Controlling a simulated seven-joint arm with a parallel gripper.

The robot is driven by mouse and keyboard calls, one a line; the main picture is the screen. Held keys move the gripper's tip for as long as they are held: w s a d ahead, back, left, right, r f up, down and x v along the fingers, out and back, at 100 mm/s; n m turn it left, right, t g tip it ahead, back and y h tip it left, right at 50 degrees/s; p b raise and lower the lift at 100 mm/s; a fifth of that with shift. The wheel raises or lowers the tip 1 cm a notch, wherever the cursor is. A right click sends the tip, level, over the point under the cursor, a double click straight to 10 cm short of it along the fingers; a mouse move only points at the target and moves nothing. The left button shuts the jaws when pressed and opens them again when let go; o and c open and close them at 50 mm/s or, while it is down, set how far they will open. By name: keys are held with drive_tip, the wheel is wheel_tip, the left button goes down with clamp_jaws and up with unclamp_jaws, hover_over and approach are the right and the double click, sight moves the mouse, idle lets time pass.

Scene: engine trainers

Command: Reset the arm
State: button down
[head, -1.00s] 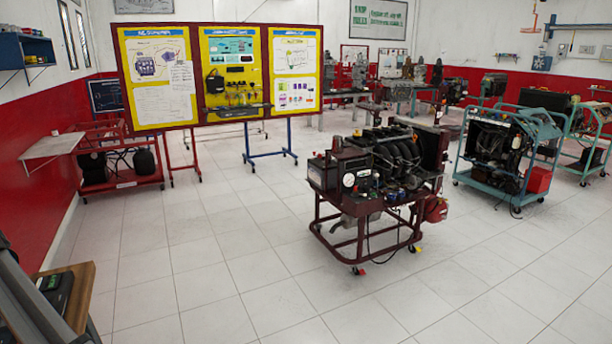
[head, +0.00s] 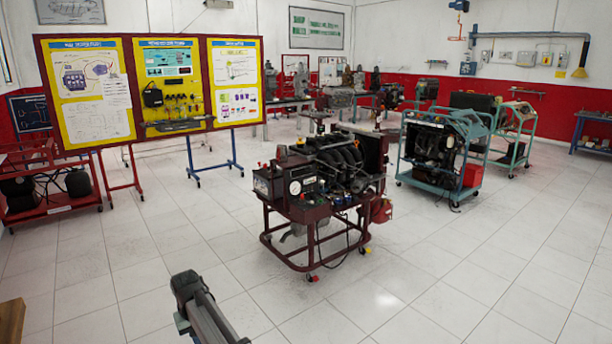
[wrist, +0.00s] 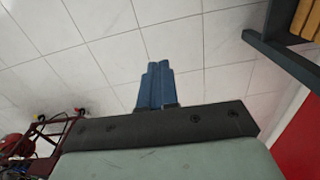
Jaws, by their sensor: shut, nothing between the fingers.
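My gripper (wrist: 156,84) shows in the wrist view, with its two blue fingers shut together and nothing between them. Pale floor tiles lie behind the fingers. In the head view, part of my arm (head: 200,310) rises from the bottom edge, left of centre. The gripper itself cannot be made out there.
A red-framed engine trainer (head: 325,190) stands on wheels in the middle of the floor. A yellow display board (head: 155,90) is at the left, and a teal engine cart (head: 435,155) at the right. A wooden edge (head: 10,320) shows at bottom left. The tiled floor (head: 480,290) is clear at front right.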

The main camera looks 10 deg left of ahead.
drive_tip(key=w+d+f+m, duration=0.1)
drive_tip(key=d+f, duration=0.2)
drive_tip(key=d, duration=0.7)
drive_tip(key=w+d+f+m, duration=0.1)
drive_tip(key=d+f+m, duration=0.15)
drive_tip(key=d, duration=0.75)
drive_tip(key=w+d+f+m, duration=0.1)
drive_tip(key=w+d+f, duration=0.15)
drive_tip(key=d, duration=0.85)
drive_tip(key=s+d+f+m, duration=0.15)
drive_tip(key=s+d, duration=0.25)
drive_tip(key=d, duration=0.5)
drive_tip(key=s+d+f+m, duration=0.15)
drive_tip(key=s+d, duration=0.25)
drive_tip(key=d, duration=0.5)
drive_tip(key=s+d+f+m, duration=0.1)
drive_tip(key=s+d+f, duration=0.25)
drive_tip(key=d, duration=0.45)
drive_tip(key=s+f+g, duration=0.2)
drive_tip(key=s+f, duration=0.4)
drive_tip(key=s, duration=0.4)
drive_tip(key=s+f+g, duration=0.2)
drive_tip(key=s+f, duration=0.5)
drive_tip(key=s, duration=0.3)
drive_tip(key=s+d+f+g, duration=0.1)
drive_tip(key=s+f+g, duration=0.1)
drive_tip(key=s+f, duration=0.5)
drive_tip(key=s, duration=0.3)
drive_tip(key=shift+g, duration=0.4)
drive_tip(key=shift+s, duration=0.1)
